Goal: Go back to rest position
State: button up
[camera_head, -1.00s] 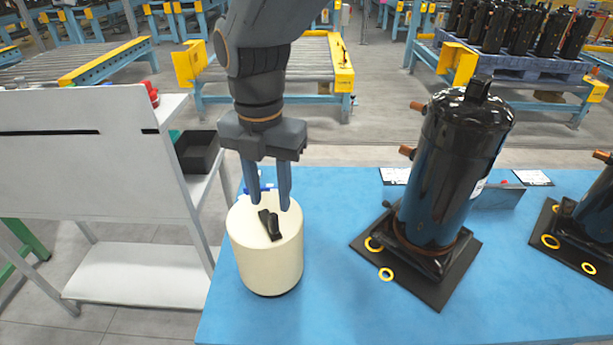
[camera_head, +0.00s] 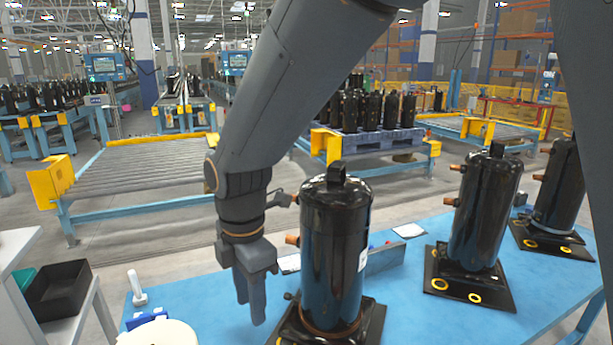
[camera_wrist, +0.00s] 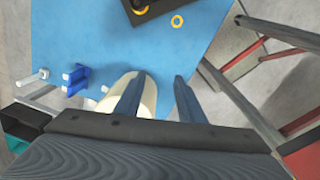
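My gripper (camera_head: 251,310) hangs pointing down over the blue table (camera_head: 190,296), just left of the nearest black compressor (camera_head: 335,245). Its two fingers are apart with nothing between them; the wrist view shows the same gap (camera_wrist: 158,95). The cream cylinder (camera_head: 157,335) is cut off at the bottom edge of the head view, to the left of my gripper. In the wrist view the cylinder (camera_wrist: 148,98) lies partly behind one finger.
More compressors (camera_head: 487,210) stand on black plates along the table to the right. A black bin (camera_head: 58,290) sits on a side shelf at left. A white upright part (camera_head: 136,288) and a blue part (camera_head: 147,319) are near the cylinder. A roller conveyor (camera_head: 140,172) lies beyond the aisle.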

jog(key=s+d+f+m, duration=0.1)
jog(key=d+f+m, duration=0.1)
jog(key=d+m, duration=1.1)
jog(key=s+d+f+m+t, duration=0.1)
jog(key=d+f+m, duration=0.2)
jog(key=d+m, duration=0.9)
jog(key=d, duration=0.5)
jog(key=shift+d+f+m, duration=0.15)
jog(key=shift+m, duration=0.25)
jog(key=shift+c, duration=0.6)
